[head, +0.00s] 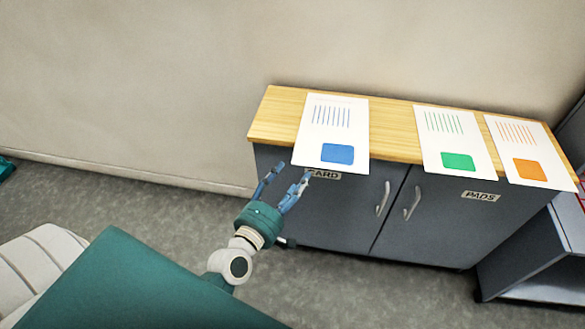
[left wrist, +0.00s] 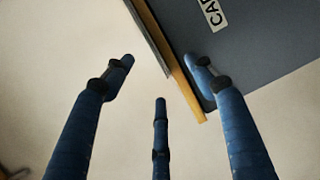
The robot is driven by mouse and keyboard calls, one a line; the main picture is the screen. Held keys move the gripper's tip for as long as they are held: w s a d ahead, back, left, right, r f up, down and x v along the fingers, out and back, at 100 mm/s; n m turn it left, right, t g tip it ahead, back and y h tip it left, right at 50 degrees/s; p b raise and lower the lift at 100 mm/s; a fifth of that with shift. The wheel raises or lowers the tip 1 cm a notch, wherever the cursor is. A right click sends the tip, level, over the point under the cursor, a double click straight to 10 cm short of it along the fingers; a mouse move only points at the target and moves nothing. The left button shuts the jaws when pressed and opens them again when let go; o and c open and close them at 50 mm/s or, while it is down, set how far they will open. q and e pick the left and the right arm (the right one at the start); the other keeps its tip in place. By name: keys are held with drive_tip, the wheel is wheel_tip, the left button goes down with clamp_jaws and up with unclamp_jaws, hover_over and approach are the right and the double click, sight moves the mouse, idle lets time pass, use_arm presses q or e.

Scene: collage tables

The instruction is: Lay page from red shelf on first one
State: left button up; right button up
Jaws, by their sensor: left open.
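Three white pages lie on the wooden cabinet top and overhang its front edge. The page with blue lines and a blue block (head: 335,125) is at the left. The page with green lines and a green block (head: 450,140) is right of the middle. The page with orange lines and an orange block (head: 525,148) is at the right end. My left gripper (head: 284,180) is open and empty, in front of the cabinet's left door, below the blue page. In the left wrist view its fingers (left wrist: 160,85) are spread with nothing between them. No red shelf is clearly seen. My right gripper is out of view.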

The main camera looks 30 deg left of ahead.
use_arm(q)
drive_tip(key=shift+s+d, duration=0.25)
drive_tip(key=shift+s, duration=0.6)
drive_tip(key=shift+r, duration=0.1)
drive_tip(key=s+r+p, duration=0.2)
drive_tip(key=r+p, duration=0.1)
drive_tip(key=d+r+p, duration=0.1)
drive_tip(key=r+p, duration=0.1)
drive_tip(key=shift+s, duration=0.4)
drive_tip(key=shift+f, duration=0.1)
